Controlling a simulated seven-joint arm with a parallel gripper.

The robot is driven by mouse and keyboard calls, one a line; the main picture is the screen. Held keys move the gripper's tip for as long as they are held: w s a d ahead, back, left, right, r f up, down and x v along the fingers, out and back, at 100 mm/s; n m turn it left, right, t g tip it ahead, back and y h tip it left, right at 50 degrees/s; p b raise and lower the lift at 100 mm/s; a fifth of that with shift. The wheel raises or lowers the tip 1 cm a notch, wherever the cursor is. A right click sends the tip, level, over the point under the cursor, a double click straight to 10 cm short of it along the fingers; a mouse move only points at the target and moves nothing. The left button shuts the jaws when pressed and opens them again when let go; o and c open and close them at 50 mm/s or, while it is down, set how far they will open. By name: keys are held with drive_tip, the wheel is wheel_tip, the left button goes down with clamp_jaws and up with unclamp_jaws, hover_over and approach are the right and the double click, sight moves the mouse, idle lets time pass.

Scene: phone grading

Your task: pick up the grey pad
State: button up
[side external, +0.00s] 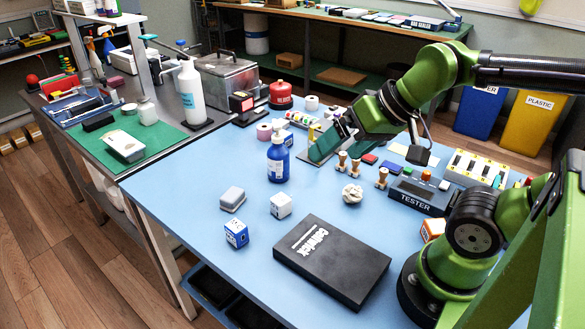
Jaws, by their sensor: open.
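The grey pad (232,199) is a small rounded block, light grey on top with a darker lower part. It lies flat on the blue table left of centre. My gripper (340,127) is open, well behind and to the right of the pad, above the far part of the table. The pad is fully in view and apart from my gripper.
A white cube (280,205), a blue box (236,235) and a blue bottle (278,160) stand near the pad. A black box (333,260) lies in front right. Crumpled paper (352,193), stampers and the tester (420,194) are farther right. Bare table lies left of the pad.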

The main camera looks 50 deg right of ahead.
drive_tip(key=n+g+h, duration=0.2)
drive_tip(key=n+g, duration=0.4)
drive_tip(key=g, duration=0.1)
hover_over(232, 194)
drive_tip(key=f, duration=1.9)
drive_tip(key=shift+s+a, duration=0.15)
drive_tip(key=shift+s, duration=0.15)
drive_tip(key=shift+w+d+f, duration=0.1)
drive_tip(key=shift+w+f, duration=0.1)
drive_tip(key=shift+f, duration=1.15)
drive_tip(key=shift+w+d+f, duration=0.1)
drive_tip(key=shift+w+f, duration=0.05)
drive_tip(key=shift+f, duration=1.15)
drive_tip(key=shift+c, duration=0.5)
